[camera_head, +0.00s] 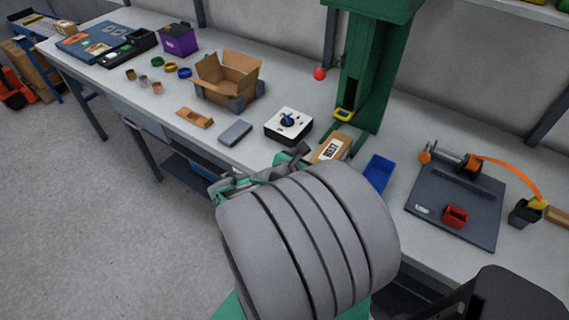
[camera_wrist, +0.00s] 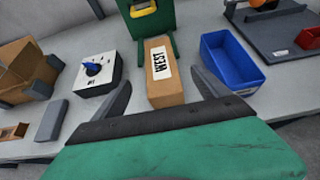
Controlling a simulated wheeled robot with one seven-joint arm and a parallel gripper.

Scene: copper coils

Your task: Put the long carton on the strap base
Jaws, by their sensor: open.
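The long carton (camera_head: 331,149) is a brown box with a white label, lying on the bench in front of the green press. In the wrist view the carton (camera_wrist: 165,92) lies lengthwise between my fingers, its label reading WEST. My gripper (camera_wrist: 163,93) is open, with one finger on each side of the carton; I cannot tell how high the fingers are above the bench. In the head view my gripper (camera_head: 298,158) is partly hidden by my arm. The strap base (camera_head: 466,192) is a dark flat plate at the right with an orange strap; part of it (camera_wrist: 262,36) shows in the wrist view.
A blue tray (camera_head: 378,172) stands between carton and strap base. A red bin (camera_head: 455,216) sits on the strap base's front part. A white box with a blue knob (camera_head: 288,126) is left of the carton. The green press (camera_head: 366,75) rises behind; an open cardboard box (camera_head: 228,78) is farther left.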

